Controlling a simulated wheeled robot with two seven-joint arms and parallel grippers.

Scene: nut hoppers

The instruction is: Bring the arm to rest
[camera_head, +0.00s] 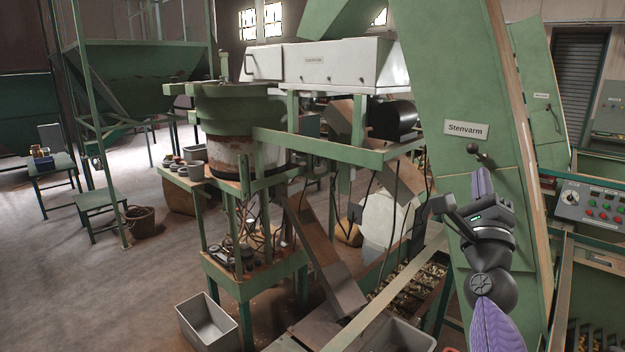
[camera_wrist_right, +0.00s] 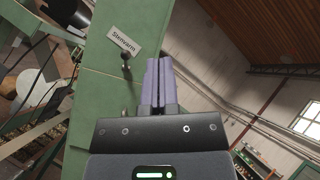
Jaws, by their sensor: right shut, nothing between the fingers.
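My right arm comes up from the bottom right in the head view. Its right gripper (camera_head: 482,174) points upward in front of the green sloping housing with the "Stenvarm" label (camera_head: 467,130). The purple fingers are shut together and empty; they also show in the wrist view (camera_wrist_right: 155,62). A small lever with a dark knob (camera_head: 473,148) sits on the housing just above the fingertips in the head view. In the wrist view the lever (camera_wrist_right: 126,62) is left of the fingers, apart from them in the picture. My left gripper is not in view.
A control panel (camera_head: 590,203) with a dial and several buttons stands at the right. A green machine frame (camera_head: 340,150) with chutes fills the middle. A grey bin (camera_head: 207,322) stands on the floor at the lower left. Open floor (camera_head: 80,280) lies at the left.

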